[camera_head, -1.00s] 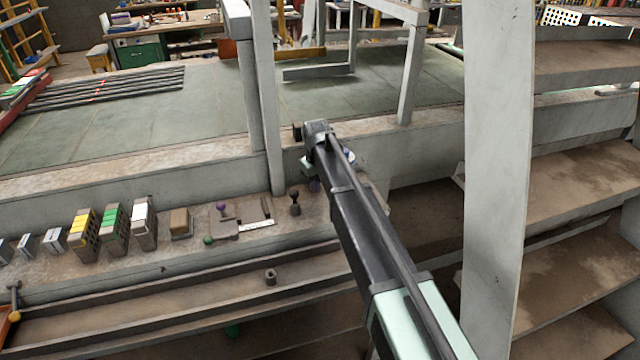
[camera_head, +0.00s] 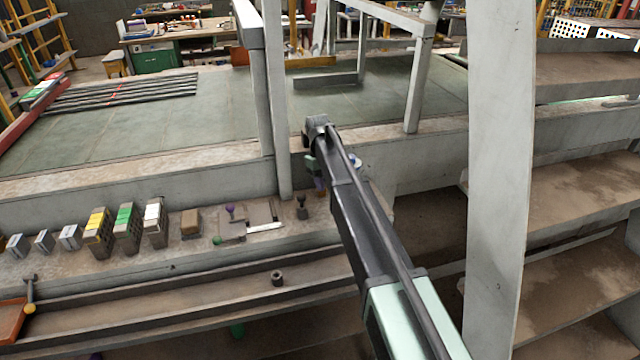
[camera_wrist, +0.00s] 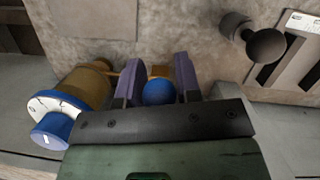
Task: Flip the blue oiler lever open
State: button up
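The blue lever knob (camera_wrist: 158,92) is a round ball between my gripper's two purple fingers in the wrist view. A small yellow-brown piece (camera_wrist: 162,72) shows just behind it. My gripper (camera_wrist: 158,76) has its fingers apart, one on each side of the knob; whether they touch it is unclear. To the left lies the brass oiler body (camera_wrist: 90,85), with a white marked ring and blue cap (camera_wrist: 50,130). In the head view my gripper (camera_head: 318,185) is at the machine ledge, and my arm hides most of the oiler; only a blue and white bit (camera_head: 355,161) shows.
A dark knob on a post (camera_wrist: 258,42) stands right of the gripper, beside a slotted plate (camera_wrist: 290,62). On the ledge to the left are several coloured blocks (camera_head: 127,222). An upright frame post (camera_head: 278,110) rises close to the gripper, and a wide pale column (camera_head: 497,170) stands right.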

jog(key=o, duration=0.4)
jog(key=shift+c, duration=0.2)
jog(key=p+v, duration=1)
jog(key=shift+r, duration=0.4)
jog(key=shift+w, duration=0.1)
